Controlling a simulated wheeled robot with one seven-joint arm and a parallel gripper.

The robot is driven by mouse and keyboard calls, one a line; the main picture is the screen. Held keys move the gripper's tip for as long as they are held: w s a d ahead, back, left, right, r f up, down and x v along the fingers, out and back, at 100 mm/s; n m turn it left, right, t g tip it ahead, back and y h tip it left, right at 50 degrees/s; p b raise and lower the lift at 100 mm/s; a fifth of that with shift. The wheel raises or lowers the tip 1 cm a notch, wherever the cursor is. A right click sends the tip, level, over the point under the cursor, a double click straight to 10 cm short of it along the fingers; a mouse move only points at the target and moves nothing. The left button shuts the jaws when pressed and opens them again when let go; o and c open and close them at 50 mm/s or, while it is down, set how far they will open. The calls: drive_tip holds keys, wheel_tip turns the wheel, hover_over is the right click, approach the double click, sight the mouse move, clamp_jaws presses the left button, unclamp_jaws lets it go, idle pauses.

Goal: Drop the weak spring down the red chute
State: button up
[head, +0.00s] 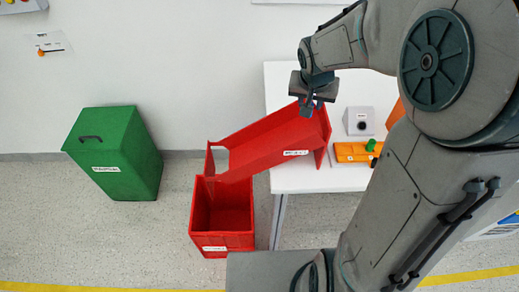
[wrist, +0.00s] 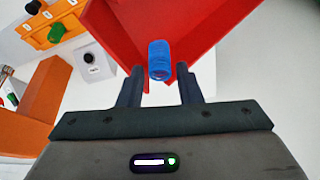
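The red chute (head: 262,147) slopes down to the left from the white table, its low end above a red bin (head: 222,240). My gripper (head: 309,107) is over the chute's upper end. In the wrist view, my gripper (wrist: 160,72) is open, its two dark fingers apart. A blue spring (wrist: 159,58) is between and just beyond the fingertips, with red showing on both sides of it. It appears against the red chute (wrist: 205,25); I cannot tell whether it touches the chute. The spring cannot be made out in the head view.
The white table (head: 300,182) also holds an orange block (head: 352,152) with a green knob (head: 371,145) and a grey box with a dark round button (head: 361,124). A green lidded bin (head: 118,155) stands on the floor at left. Floor between the bins is clear.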

drive_tip(key=shift+o, duration=0.9)
drive_tip(key=v, duration=1.4)
drive_tip(key=shift+b, duration=0.3)
drive_tip(key=shift+s+f, duration=0.1)
drive_tip(key=shift+f, duration=0.05)
drive_tip(key=s+f+n, duration=0.1)
drive_tip(key=s+f, duration=0.3)
drive_tip(key=s, duration=0.3)
drive_tip(key=s+d+f+n+g+y, duration=0.1)
drive_tip(key=s+f+n, duration=0.1)
drive_tip(key=s+f, duration=0.3)
drive_tip(key=s, duration=0.3)
drive_tip(key=shift+d, duration=0.25)
drive_tip(key=shift+s+f, duration=0.1)
drive_tip(key=shift+s, duration=0.05)
